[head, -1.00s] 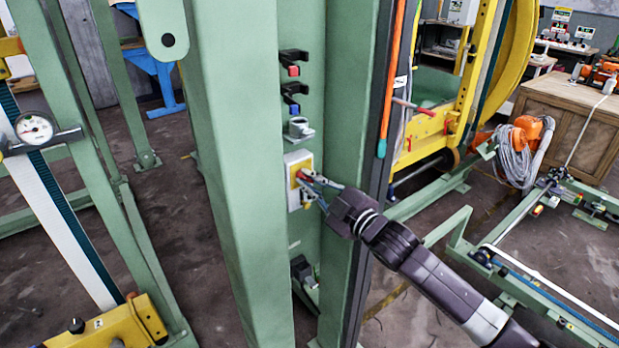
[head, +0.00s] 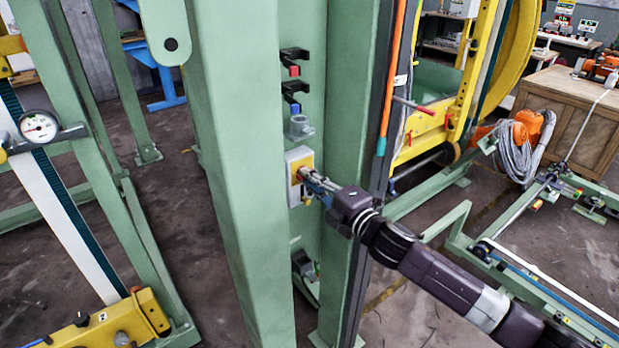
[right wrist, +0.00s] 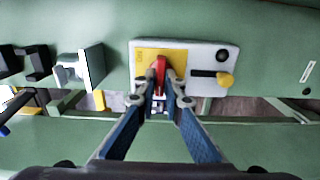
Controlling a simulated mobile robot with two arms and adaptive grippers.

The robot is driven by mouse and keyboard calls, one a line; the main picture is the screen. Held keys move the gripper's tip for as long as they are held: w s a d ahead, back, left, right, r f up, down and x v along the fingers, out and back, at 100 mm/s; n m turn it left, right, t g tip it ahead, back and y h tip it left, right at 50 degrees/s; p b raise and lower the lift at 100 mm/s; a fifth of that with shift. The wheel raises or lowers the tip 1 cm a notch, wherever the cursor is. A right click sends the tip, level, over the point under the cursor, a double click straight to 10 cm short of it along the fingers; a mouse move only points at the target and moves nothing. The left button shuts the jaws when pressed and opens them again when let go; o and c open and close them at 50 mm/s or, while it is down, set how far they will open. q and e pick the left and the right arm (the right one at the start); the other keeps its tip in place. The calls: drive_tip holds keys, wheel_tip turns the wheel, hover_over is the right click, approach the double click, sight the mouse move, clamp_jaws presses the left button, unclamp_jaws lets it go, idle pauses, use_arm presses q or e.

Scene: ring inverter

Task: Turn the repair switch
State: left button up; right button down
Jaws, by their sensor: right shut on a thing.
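The repair switch is a white box with a yellow plate (head: 294,172) on the green column, and it also shows in the right wrist view (right wrist: 202,58). A red knob (right wrist: 161,72) stands out from its yellow plate. My right gripper (head: 304,178) reaches in from the right in the head view. In the right wrist view its two blue-sided fingers (right wrist: 161,97) meet on either side of the red knob and are shut on it. In the head view the gripper hides the knob. My left gripper is not in view.
Black brackets with red and blue parts (head: 294,80) and a grey fitting (head: 299,127) sit above the switch on the column. A green post (head: 240,180) stands close on its left. An orange and teal rod (head: 390,80) runs down on the right.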

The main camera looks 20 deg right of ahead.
idle(0.5)
drive_tip(key=c, duration=2)
unclamp_jaws()
drive_tip(key=shift+c, duration=0.2)
drive_tip(key=v, duration=1.2)
